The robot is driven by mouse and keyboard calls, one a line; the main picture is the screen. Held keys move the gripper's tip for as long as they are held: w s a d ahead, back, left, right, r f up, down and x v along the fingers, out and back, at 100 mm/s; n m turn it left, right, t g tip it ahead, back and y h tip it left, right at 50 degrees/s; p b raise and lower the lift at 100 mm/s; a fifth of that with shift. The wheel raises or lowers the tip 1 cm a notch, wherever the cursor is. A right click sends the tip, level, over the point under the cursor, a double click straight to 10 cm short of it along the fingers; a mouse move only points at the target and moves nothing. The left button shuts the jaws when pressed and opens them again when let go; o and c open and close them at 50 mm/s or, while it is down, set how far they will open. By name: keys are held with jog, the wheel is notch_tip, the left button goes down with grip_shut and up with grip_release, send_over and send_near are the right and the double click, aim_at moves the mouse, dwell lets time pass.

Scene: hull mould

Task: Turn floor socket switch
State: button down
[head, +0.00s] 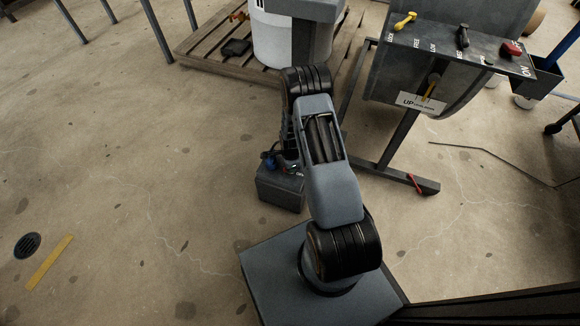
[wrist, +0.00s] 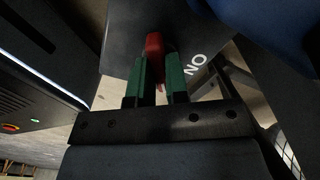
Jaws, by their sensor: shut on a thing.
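The floor socket is a dark grey box (head: 280,188) standing on the concrete beside my arm in the head view. A blue part (head: 268,160) shows at its top left. In the wrist view, a red switch handle (wrist: 154,45) stands out from a dark plate (wrist: 122,40) with white lettering that reads ON upside down. My gripper (wrist: 159,68) has green finger pads, one on each side of the red handle, and is shut on it. In the head view my arm reaches down to the box and hides part of it; the fingertips are not clear there.
A slanted control panel (head: 440,45) with yellow, black and red handles stands on a metal frame at upper right. A pallet (head: 215,50) bears a white drum at the top. In the wrist view a blue shape (wrist: 265,18) is close to the plate.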

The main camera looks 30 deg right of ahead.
jog(key=m, duration=0.7)
jog(key=shift+s, duration=0.1)
dwell(0.7)
jog(key=c, duration=1.1)
grip_release()
notch_tip(320, 180, up, 14)
jog(key=p, duration=0.4)
jog(key=shift+f+p, duration=0.1)
jog(key=shift+p, duration=0.3)
